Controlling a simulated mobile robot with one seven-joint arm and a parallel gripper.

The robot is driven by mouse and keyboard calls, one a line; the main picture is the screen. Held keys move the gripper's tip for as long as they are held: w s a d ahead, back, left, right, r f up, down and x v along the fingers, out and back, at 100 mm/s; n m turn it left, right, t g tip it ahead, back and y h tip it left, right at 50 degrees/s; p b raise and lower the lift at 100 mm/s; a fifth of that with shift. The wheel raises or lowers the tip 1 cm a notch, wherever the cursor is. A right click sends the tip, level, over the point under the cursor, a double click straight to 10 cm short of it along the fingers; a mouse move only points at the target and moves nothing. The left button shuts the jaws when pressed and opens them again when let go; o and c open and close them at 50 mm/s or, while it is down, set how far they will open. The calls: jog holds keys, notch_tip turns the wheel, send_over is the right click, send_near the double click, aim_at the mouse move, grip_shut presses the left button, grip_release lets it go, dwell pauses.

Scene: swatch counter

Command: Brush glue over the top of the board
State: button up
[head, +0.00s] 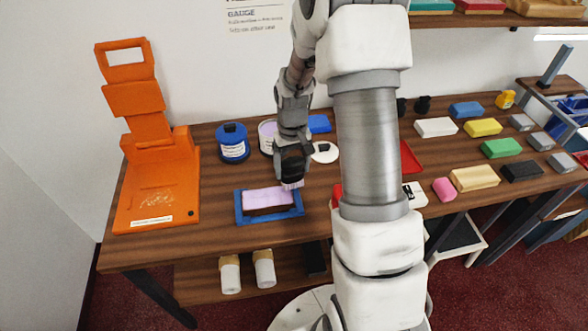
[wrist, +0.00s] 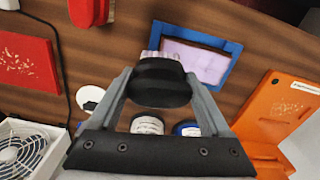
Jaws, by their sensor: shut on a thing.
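My gripper (head: 292,158) is shut on a brush with a dark handle, which also shows between the fingers in the wrist view (wrist: 160,83). The brush's pale lilac bristles (head: 292,185) are at the right end of the board, at or just over its top; contact is unclear. The board (head: 268,198) lies in a blue frame (head: 240,211) on the counter. An open pot (head: 267,132) with lilac inside stands behind, partly hidden by my arm.
An orange stand (head: 158,185) is left of the frame. Several coloured blocks fill the right side. Bare counter (head: 215,205) lies between stand and frame.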

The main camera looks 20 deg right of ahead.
jog(key=shift+r+p, duration=0.65)
jog(key=shift+r, duration=0.7)
jog(key=shift+d, duration=0.1)
